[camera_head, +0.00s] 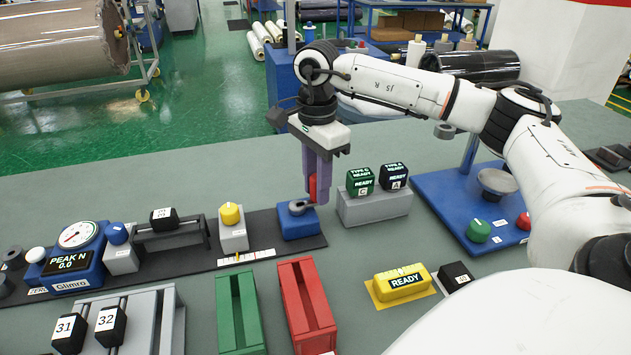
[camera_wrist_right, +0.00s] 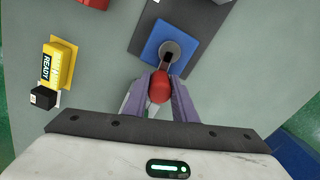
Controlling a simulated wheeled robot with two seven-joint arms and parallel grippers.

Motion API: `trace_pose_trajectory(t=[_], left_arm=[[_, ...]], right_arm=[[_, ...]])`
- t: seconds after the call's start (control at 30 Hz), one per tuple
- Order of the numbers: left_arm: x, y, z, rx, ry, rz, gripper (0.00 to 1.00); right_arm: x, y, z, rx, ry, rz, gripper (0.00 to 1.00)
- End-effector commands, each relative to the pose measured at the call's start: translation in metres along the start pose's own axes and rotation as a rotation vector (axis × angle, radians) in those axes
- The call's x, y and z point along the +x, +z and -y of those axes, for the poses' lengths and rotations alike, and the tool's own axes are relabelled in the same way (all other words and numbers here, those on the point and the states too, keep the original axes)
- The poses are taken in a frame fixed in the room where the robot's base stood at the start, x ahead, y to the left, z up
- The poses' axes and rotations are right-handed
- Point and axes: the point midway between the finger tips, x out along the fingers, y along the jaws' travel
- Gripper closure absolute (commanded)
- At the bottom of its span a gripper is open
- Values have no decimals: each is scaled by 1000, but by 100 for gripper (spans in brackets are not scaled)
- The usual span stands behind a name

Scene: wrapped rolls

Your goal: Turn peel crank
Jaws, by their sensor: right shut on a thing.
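The peel crank is a blue block (camera_head: 297,222) with a grey round hub and arm (camera_head: 298,206) and an upright red handle (camera_head: 313,188). It stands at the right end of the dark peel tester base (camera_head: 262,232). My right gripper (camera_head: 318,195) points down over it, its purple fingers shut on the red handle. In the right wrist view the red handle (camera_wrist_right: 160,86) sits between the fingertips (camera_wrist_right: 160,100), beside the grey hub (camera_wrist_right: 170,52) on the blue block (camera_wrist_right: 158,38). The gauge box (camera_head: 72,262) at the left reads PEAK N 0.0. My left gripper is not in view.
A grey stand (camera_head: 374,207) with two READY blocks is just right of my gripper. Green (camera_head: 239,315) and red (camera_head: 307,308) trays lie in front. A yellow READY block (camera_head: 402,284) and a blue plate (camera_head: 440,205) are at the right. A yellow-topped post (camera_head: 232,228) stands left of the crank.

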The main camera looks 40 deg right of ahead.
Motion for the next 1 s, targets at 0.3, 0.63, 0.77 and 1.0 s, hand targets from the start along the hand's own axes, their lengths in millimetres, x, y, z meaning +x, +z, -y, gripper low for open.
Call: trace_pose_trajectory(t=[0.3,0.63,0.77,1.0], left_arm=[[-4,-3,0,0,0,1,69],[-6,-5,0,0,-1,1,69],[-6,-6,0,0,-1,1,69],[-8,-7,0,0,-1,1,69]], right_arm=[[-1,4,-12,290,1,0,98],[-1,13,-22,603,0,0,98],[-1,17,-26,727,0,0,98],[-1,26,-30,954,-1,2,98]])
